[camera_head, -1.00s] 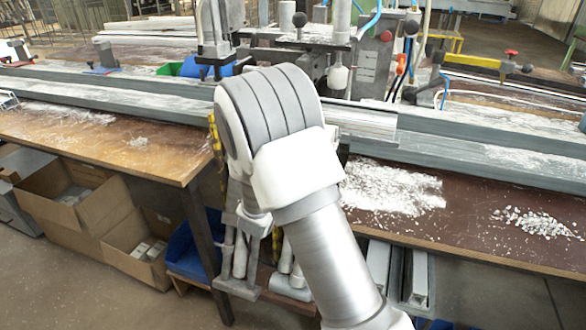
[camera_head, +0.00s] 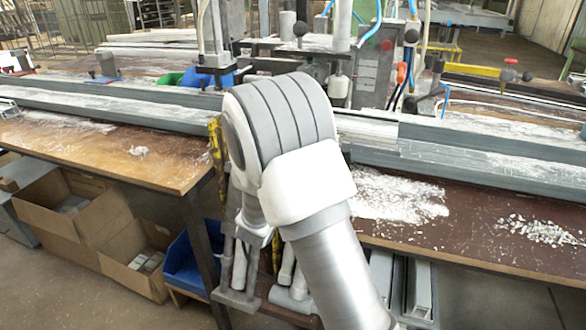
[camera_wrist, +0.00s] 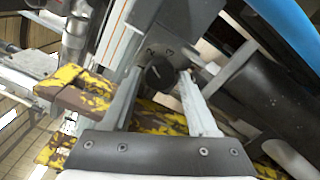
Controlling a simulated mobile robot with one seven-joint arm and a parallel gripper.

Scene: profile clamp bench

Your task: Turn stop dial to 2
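The stop dial (camera_wrist: 158,73) is a small dark round knob in the upper middle of the wrist view. Marks that look like a 2 and a 3 show on the pale plate just above it. My gripper (camera_wrist: 162,77) is open, with one finger on each side of the dial. A gap seems to show between the fingers and the knob, but I cannot tell whether either one touches it. Which mark the dial points to is not clear. In the head view my arm hides the gripper and the dial.
A yellow, worn bar (camera_wrist: 80,92) lies close to the left finger. A dark cylinder (camera_wrist: 255,88) and a blue hose (camera_wrist: 288,35) are on the right. The workbench (camera_head: 165,165) carries long grey profile rails (camera_head: 480,168) and white shavings. Cardboard boxes (camera_head: 75,220) stand below.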

